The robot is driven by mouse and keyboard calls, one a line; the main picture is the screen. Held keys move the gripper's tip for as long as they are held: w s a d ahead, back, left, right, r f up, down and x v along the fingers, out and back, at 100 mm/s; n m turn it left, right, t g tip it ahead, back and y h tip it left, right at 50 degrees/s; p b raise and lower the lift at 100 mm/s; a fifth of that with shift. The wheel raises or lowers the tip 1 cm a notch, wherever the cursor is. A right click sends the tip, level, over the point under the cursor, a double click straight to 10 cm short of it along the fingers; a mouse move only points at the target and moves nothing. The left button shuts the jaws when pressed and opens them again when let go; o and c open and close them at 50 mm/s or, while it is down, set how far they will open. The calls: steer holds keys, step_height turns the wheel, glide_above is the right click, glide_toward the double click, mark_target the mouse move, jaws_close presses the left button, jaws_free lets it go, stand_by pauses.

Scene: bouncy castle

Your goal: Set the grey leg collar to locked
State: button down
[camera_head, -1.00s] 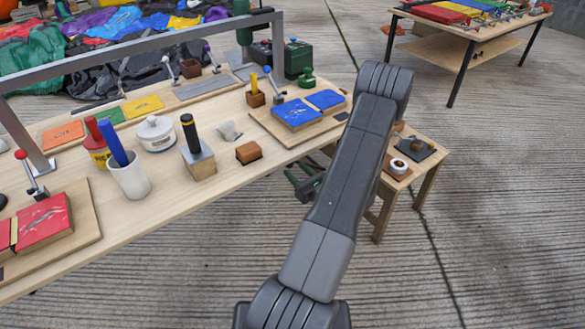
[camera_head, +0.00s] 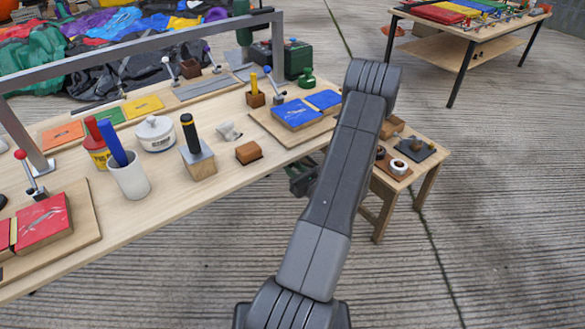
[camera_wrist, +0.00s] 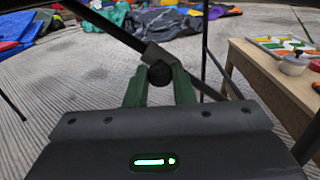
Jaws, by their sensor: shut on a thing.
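In the wrist view, my gripper (camera_wrist: 160,90) has its two green fingers shut on a round black knob (camera_wrist: 160,73). Just behind the knob is a grey block (camera_wrist: 154,54), which looks like the grey leg collar, on a dark slanting bar (camera_wrist: 112,28). The fingers cover part of the knob and its joint with the block. Whether the collar is locked cannot be told. In the head view, my gripper (camera_head: 301,180) shows partly beside the front edge of the long table, behind my arm. The collar and knob cannot be made out there.
The long wooden table (camera_head: 110,225) holds a blue-handled cup (camera_head: 130,180), a white pot (camera_head: 155,134) and colored pads. A small wooden stand (camera_head: 425,185) is right of my arm. A second table (camera_head: 455,48) stands far right. The concrete floor between is clear.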

steer(key=w+d+f+b, duration=0.3)
steer(key=d+f+b, duration=0.1)
steer(key=shift+w+d+f, duration=0.15)
steer(key=shift+d+f, duration=0.1)
steer(key=shift+f, duration=0.1)
steer(key=c, duration=1.2)
jaws_free()
steer(key=shift+d+f, duration=0.1)
steer(key=p+v, duration=0.1)
steer(key=v, duration=1.2)
steer(key=shift+s+d, duration=0.25)
steer(key=shift+s, duration=0.1)
steer(key=shift+w+a, duration=0.1)
